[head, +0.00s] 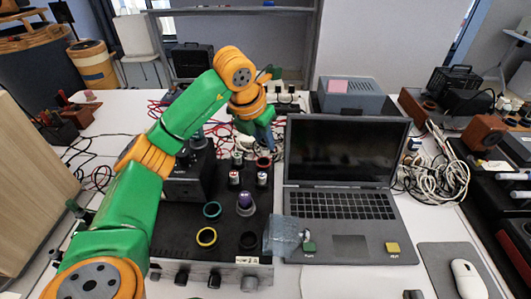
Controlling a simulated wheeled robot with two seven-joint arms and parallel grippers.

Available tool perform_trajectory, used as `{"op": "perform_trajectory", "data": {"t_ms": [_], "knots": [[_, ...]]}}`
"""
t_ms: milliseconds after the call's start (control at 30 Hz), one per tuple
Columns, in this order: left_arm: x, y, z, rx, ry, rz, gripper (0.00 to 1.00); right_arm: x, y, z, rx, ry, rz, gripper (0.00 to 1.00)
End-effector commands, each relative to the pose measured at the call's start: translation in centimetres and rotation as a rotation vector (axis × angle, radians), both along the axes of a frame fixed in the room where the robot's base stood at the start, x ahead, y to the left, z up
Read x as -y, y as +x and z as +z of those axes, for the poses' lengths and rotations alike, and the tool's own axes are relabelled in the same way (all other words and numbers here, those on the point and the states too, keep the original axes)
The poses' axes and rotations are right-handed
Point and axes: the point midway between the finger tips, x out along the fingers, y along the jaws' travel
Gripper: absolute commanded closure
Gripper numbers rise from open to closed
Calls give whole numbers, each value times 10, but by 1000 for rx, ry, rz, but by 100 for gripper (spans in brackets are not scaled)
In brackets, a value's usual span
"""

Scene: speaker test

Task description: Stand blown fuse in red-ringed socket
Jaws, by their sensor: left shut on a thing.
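My left gripper (266,143) points down over the far right part of a black panel (180,220). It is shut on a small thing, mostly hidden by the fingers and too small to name. A red-ringed socket (263,162) lies just below and nearer than the fingertips; I cannot tell whether the held thing touches it. Small pale cylinders with dark or red marks, which look like fuses, stand on the panel at the left (234,177) and at the right (262,179). A cyan ring (212,210) and a yellow ring (206,237) mark other sockets. My right gripper is not in view.
A purple-topped grey piece (245,204) stands on the panel. An open laptop (346,185) is close on the right. A crumpled clear bag (284,235) lies between them. Red cables (215,130) lie behind; a white cable bundle (438,175) and a mouse (468,279) are farther right.

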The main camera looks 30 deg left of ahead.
Motion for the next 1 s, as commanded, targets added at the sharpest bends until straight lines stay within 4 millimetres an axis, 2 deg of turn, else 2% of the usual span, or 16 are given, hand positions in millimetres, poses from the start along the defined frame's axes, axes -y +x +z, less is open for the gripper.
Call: {"op": "perform_trajectory", "data": {"t_ms": [100, 267, 400, 933, 967, 1000], "knots": [[-13, 13, -22, -4, 0, 1, 100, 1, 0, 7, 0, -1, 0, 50], [-23, 26, -42, -3, -1, 0, 100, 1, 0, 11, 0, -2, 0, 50], [-22, 25, -66, -2, 1, -4, 100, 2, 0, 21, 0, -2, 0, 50], [-22, 25, -80, 3, -1, -4, 100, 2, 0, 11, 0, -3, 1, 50], [-22, 25, -78, 3, -1, -4, 67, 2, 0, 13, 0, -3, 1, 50], [-22, 25, -78, 3, -1, -4, 56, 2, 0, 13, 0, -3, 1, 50]]}}
